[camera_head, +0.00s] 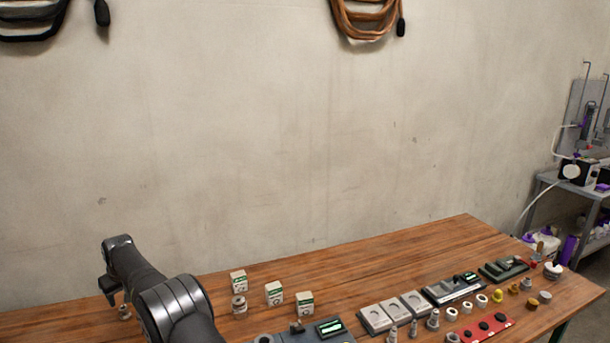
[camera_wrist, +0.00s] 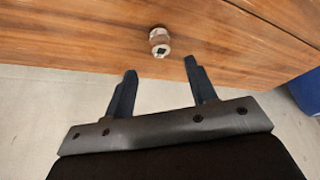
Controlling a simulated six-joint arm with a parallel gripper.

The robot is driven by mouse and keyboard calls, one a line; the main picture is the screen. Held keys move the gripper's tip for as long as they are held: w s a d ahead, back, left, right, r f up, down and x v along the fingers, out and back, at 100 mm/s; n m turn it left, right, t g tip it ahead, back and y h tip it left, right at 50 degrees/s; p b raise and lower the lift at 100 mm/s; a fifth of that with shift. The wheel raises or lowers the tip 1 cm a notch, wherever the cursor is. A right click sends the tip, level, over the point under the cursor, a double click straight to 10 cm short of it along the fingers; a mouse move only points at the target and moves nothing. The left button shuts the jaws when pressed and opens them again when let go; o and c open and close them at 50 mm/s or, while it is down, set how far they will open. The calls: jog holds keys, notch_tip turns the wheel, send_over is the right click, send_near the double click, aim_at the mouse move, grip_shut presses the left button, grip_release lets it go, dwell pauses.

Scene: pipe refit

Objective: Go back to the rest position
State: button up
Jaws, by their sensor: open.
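My gripper (camera_wrist: 160,75) is open and empty in the wrist view, its two dark fingers apart. A small metal pipe fitting (camera_wrist: 159,41) stands on the wooden table beyond the fingertips, apart from them. In the head view my arm reaches in at the lower left, and my gripper (camera_head: 107,287) shows as a dark shape at its left end. A small fitting (camera_head: 124,312) stands on the table just below and right of it.
Grey trays (camera_head: 392,313), a red plate (camera_head: 486,328) and several small fittings fill the right front. A grey shelf (camera_head: 555,190) stands at the far right. The table's back is clear.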

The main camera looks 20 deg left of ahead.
aim_at(124, 309)
jog(key=x, duration=0.8)
jog(key=shift+a+f, duration=0.15)
jog(key=shift+f, duration=0.1)
notch_tip(124, 309, up, 3)
jog(key=shift+w+r, duration=0.1)
jog(key=shift+r, duration=0.15)
jog(key=shift+w+r, duration=0.15)
jog(key=shift+r, duration=0.15)
jog(key=w+d+r+m+t, duration=0.1)
jog(key=w+d+r+m, duration=0.2)
jog(key=w+d, duration=0.4)
jog(key=w+d+r+m+t+h, duration=0.1)
jog(key=w+d+r+m, duration=0.2)
jog(key=w+d, duration=0.5)
jog(key=d, duration=0.7)
jog(key=shift+d+r, duration=0.2)
jog(key=shift+r, duration=0.1)
jog(key=shift+o, duration=0.2)
